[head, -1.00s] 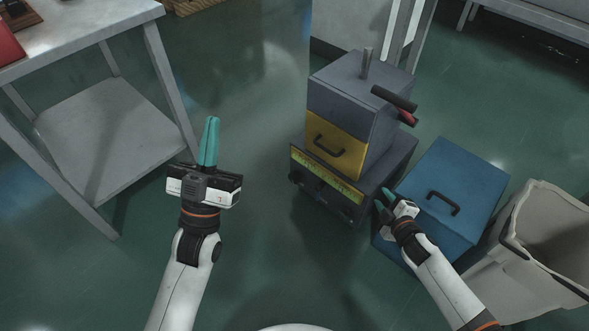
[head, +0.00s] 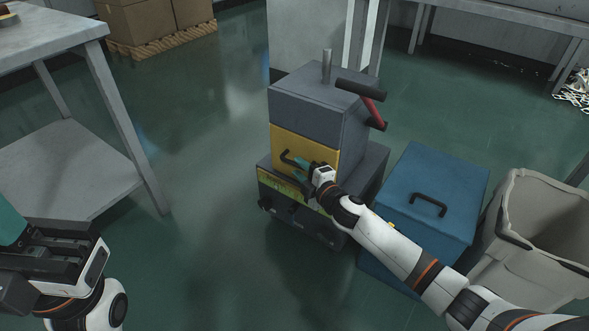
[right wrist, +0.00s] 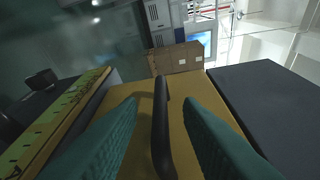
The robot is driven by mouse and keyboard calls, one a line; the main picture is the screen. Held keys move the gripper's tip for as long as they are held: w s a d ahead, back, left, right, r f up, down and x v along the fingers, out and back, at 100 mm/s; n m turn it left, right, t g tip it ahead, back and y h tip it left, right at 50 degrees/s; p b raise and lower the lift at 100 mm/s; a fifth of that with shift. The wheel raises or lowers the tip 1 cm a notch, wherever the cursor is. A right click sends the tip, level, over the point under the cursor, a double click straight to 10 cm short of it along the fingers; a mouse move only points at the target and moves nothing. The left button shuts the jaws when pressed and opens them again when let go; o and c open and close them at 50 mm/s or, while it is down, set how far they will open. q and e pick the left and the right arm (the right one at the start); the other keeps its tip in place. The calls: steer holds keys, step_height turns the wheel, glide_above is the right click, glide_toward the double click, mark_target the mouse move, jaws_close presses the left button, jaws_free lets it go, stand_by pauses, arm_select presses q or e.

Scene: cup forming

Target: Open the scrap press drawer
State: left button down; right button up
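The scrap press (head: 318,108) is a grey box on a dark base, with a yellow drawer front (head: 311,149) flush in its lower part. A black bar handle (head: 285,156) sits on the yellow front. My right gripper (head: 300,163) is at this handle in the head view. In the right wrist view, the teal fingers of my right gripper (right wrist: 160,112) are apart, one on each side of the black handle (right wrist: 160,140), with gaps visible. My left gripper (head: 12,225) is cut off at the left edge; its finger gap is hidden.
A blue box with a lid handle (head: 431,186) stands right of the press, under my right arm. A beige bin (head: 510,215) is farther right. A metal table (head: 128,120) stands at left. Cardboard boxes (head: 150,22) are behind. The floor before the press is clear.

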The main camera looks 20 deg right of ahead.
mark_target(295, 164)
steer(key=shift+b+x, duration=0.4)
steer(key=shift+x, duration=1.2)
jaws_close()
